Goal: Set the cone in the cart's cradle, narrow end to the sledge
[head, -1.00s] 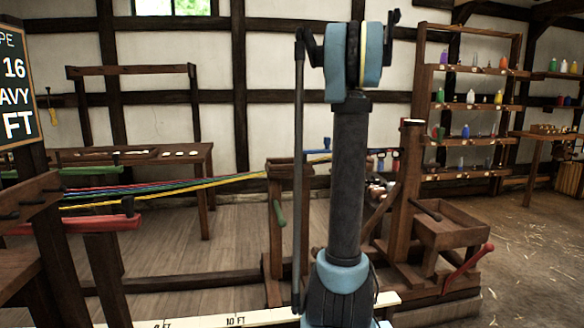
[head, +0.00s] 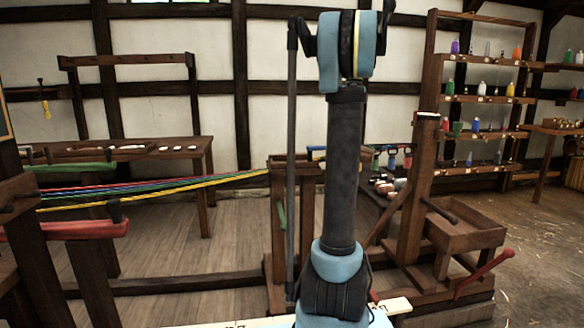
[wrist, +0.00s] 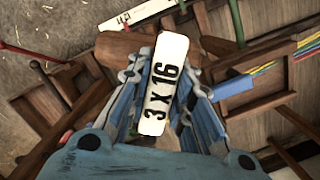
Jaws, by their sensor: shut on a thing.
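A white label reading "3 X 16" (wrist: 166,85) lies between the blue fingers and hides much of the piece. I cannot tell which way its narrow end points. In the head view the gripper and cone are not discernible. A wooden frame (head: 282,215) with a green handle, perhaps the cart, stands left of my arm. A heavier frame with post and tray, likely the sledge (head: 418,195), stands to the right. The cradle cannot be made out.
Coloured strands (head: 160,187) run from the left stand to the frame. A red lever (head: 485,272) juts from the sledge. A red bar (head: 65,229) is at left. A bottle shelf (head: 480,98) and a workbench (head: 125,152) stand behind.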

